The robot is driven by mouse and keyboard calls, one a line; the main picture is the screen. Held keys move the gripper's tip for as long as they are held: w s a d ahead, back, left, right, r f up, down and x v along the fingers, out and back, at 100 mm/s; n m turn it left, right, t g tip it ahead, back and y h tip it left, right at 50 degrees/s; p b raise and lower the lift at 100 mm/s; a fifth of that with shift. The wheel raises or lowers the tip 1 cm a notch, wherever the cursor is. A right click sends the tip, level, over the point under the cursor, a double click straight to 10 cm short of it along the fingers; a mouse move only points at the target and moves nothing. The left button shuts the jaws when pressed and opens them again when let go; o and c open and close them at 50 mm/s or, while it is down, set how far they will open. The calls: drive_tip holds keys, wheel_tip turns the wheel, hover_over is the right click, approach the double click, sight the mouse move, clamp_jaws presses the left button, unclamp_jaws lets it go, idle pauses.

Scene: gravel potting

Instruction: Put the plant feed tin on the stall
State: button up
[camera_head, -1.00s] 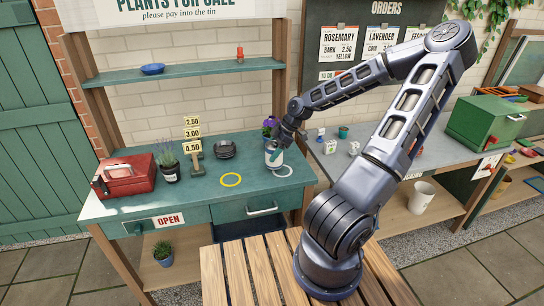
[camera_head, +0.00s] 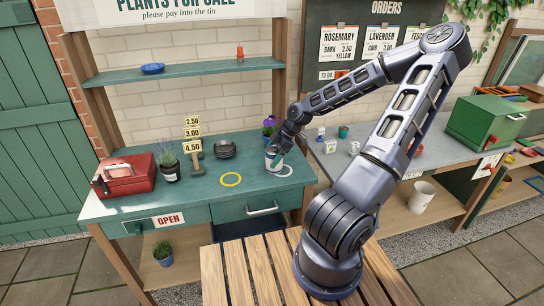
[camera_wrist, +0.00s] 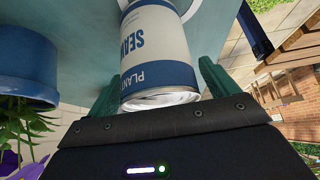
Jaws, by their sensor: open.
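The plant feed tin (camera_head: 272,159) is white with a blue band. It appears to stand on the green stall counter (camera_head: 240,197), at its right end beside a white ring. In the wrist view the tin (camera_wrist: 158,52) shows a label reading "PLANT" and part of another word. My gripper (camera_head: 275,150) is at the tin. Its green fingers are open, one on each side of the tin, in the wrist view (camera_wrist: 160,85). Contact between the tin's base and the counter is too small to make out.
A purple-flowered plant in a blue pot (camera_wrist: 28,72) stands close beside the tin. A yellow ring (camera_head: 231,180), a dark bowl (camera_head: 224,149), price signs (camera_head: 193,147), a lavender pot (camera_head: 170,171) and a red cash box (camera_head: 126,176) are further left.

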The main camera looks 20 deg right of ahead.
drive_tip(key=v, duration=1.2)
idle(0.4)
drive_tip(key=a+f+g+h, duration=0.1)
drive_tip(key=a+f+h, duration=0.1)
drive_tip(key=shift+a+f+m, duration=0.3)
drive_tip(key=shift+a+m, duration=0.1)
drive_tip(key=shift+a+f+m+g+h, duration=0.3)
drive_tip(key=shift+a+h, duration=0.15)
drive_tip(key=shift+h, duration=0.25)
drive_tip(key=shift+s+a+r+m+h, duration=0.15)
drive_tip(key=shift+a+m+h, duration=0.25)
drive_tip(key=shift+h, duration=0.3)
drive_tip(key=shift+s+r+m+h, duration=0.35)
drive_tip(key=shift+s+m+h, duration=0.35)
drive_tip(key=s+d+r+m+t, duration=0.2)
drive_tip(key=s+r+m+t, duration=0.4)
drive_tip(key=s+r+m, duration=0.8)
drive_tip(key=s+r, duration=0.7)
